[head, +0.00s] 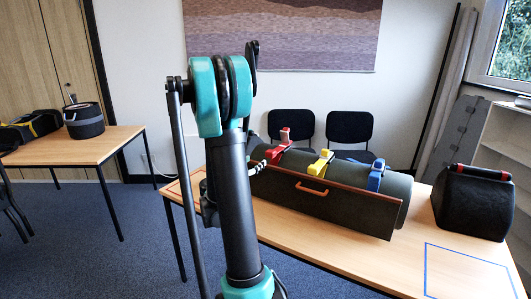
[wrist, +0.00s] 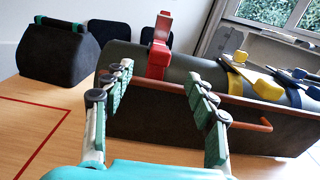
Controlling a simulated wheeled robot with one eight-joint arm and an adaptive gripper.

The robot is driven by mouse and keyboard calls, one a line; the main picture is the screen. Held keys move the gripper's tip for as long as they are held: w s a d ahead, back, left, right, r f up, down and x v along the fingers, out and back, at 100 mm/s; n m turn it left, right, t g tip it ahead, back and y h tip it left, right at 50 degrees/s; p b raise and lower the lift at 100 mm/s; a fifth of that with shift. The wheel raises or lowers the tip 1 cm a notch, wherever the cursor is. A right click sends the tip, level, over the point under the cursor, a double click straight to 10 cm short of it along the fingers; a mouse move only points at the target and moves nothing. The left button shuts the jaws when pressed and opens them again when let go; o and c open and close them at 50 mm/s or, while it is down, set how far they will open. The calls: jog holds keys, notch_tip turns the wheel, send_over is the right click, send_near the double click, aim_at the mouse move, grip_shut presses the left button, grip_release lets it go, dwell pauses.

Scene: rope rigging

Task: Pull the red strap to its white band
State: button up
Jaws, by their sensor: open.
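The red strap (head: 280,155) goes over the left part of a dark green roll (head: 395,190), with a red buckle standing up on top. In the wrist view the red strap (wrist: 158,60) is beyond the fingers, between them in the picture. My gripper (wrist: 161,72) is open and empty, with its fingers wide apart and short of the strap. In the head view my arm hides most of the gripper. I cannot make out a white band on the red strap in either view.
A yellow strap (head: 321,164) and a blue strap (head: 376,175) cross the roll further right. A brown-edged board (head: 345,208) with an orange handle (head: 312,188) stands in front. Black bags stand on the table at right (head: 475,205) and left (wrist: 62,50). Red tape marks the left tabletop.

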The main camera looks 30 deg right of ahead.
aim_at(268, 152)
jog(key=x, duration=1.3)
jog(key=shift+w+d, duration=0.1)
jog(key=shift+d, duration=0.3)
jog(key=shift+c, duration=0.3)
grip_shut()
